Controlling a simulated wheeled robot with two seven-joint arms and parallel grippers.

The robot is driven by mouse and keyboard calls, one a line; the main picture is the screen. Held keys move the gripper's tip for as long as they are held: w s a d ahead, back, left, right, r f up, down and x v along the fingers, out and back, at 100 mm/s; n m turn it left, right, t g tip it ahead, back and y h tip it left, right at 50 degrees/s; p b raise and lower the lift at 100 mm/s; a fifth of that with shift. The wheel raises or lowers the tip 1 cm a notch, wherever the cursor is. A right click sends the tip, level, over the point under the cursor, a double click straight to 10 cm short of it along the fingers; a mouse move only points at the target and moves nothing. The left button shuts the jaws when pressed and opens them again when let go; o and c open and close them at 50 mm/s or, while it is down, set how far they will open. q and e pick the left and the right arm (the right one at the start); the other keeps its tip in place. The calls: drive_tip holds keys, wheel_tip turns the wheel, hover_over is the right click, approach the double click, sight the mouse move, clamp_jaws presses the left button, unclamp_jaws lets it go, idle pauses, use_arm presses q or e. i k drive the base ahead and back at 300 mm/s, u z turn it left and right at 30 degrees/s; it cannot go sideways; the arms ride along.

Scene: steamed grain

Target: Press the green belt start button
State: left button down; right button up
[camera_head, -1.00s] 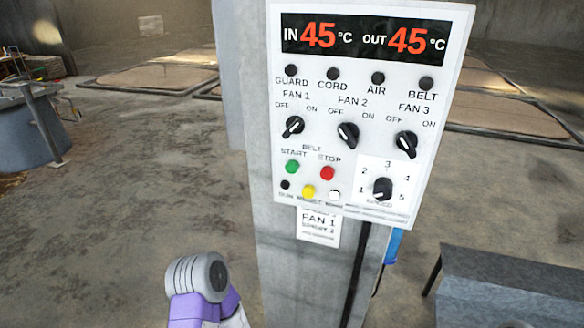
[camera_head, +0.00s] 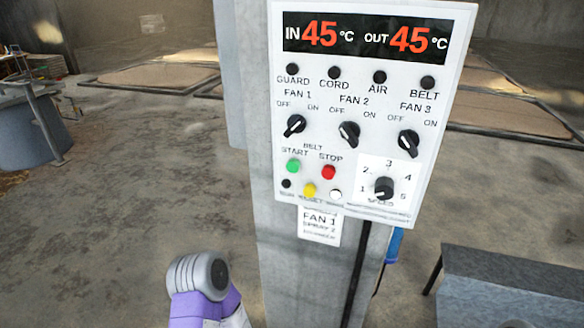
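The green belt start button (camera_head: 293,166) is on the lower left of the white control panel (camera_head: 440,150), under the word START. The red stop button (camera_head: 328,172) is just to its right. Part of one of my arms, grey with purple, shows at the bottom, below and left of the panel and apart from it. Neither gripper is in view, and nothing covers the green button.
The panel is fixed to a grey post (camera_head: 285,270). Fan knobs, a speed knob (camera_head: 384,188), a yellow button (camera_head: 309,190) and a white button (camera_head: 335,194) are near the green button. A grey bench (camera_head: 510,285) stands at lower right. The floor at left is open.

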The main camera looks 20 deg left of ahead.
sight(293, 165)
drive_tip(key=z, duration=1.85)
drive_tip(key=i, duration=0.4)
drive_tip(key=u, duration=2.45)
